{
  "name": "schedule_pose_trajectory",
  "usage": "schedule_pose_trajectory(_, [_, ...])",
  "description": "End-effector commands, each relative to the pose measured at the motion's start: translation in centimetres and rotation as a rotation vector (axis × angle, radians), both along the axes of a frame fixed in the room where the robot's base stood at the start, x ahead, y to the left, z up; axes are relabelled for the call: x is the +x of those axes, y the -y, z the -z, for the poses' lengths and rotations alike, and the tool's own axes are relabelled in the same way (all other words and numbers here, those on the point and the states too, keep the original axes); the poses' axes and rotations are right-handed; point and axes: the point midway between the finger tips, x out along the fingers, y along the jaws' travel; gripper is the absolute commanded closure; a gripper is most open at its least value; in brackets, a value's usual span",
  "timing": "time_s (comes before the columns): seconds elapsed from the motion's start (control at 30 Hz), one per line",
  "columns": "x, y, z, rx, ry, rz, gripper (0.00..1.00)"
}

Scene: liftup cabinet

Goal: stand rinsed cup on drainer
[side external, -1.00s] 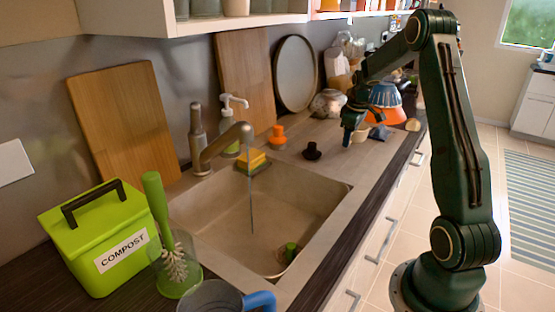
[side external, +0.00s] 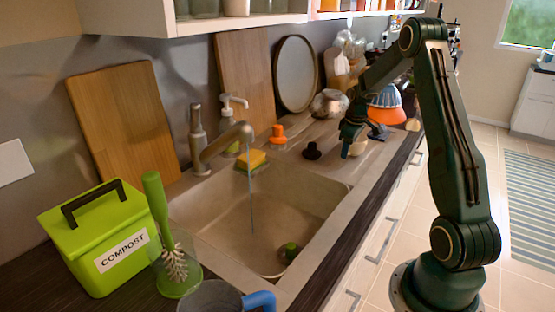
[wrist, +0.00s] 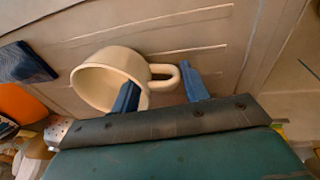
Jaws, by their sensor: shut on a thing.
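A cream cup (wrist: 92,82) with a loop handle (wrist: 166,76) fills the middle of the wrist view, its open mouth showing. My gripper (wrist: 160,92) has its blue fingers at the handle side, one overlapping the cup's mouth and one beyond the handle. It is shut on the cup; the exact contact is partly hidden. In the side view the cup (side external: 358,147) shows beside my gripper (side external: 347,149), low over the counter right of the sink. The grooved drainer (wrist: 190,32) lies under the cup. I cannot tell whether the cup touches it.
The sink (side external: 215,222) with running tap (side external: 222,146) is at left. A black stopper (side external: 312,151) and orange object (side external: 278,134) stand near the drainer. An orange bowl (side external: 388,107) and a dark blue item (wrist: 25,62) are close by.

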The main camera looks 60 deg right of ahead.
Motion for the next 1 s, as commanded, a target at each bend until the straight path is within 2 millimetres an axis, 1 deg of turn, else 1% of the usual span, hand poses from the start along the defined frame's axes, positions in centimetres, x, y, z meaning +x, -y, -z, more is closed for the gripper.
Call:
schedule_pose_trajectory(0.03, [0.0, 0.0, 0.1, 0.000, 0.000, 0.000, 0.99])
schedule_pose_trajectory(0.07, [0.0, 0.0, 0.2, 0.001, -0.001, 0.000, 0.53])
schedule_pose_trajectory(0.1, [0.0, 0.0, 0.2, 0.001, -0.001, 0.000, 0.46])
schedule_pose_trajectory(0.17, [0.0, 0.0, 0.2, 0.001, -0.001, 0.000, 0.34])
schedule_pose_trajectory(0.47, [0.0, 0.0, 0.1, 0.000, 0.000, 0.000, 0.34])
schedule_pose_trajectory(0.67, [0.0, 0.0, -0.6, -0.001, 0.001, 0.000, 0.34])
schedule_pose_trajectory(0.87, [-0.3, -0.3, -2.6, -0.002, 0.002, 0.000, 0.34])
schedule_pose_trajectory(1.0, [-0.6, -0.7, -4.7, -0.002, 0.002, 0.000, 0.34])
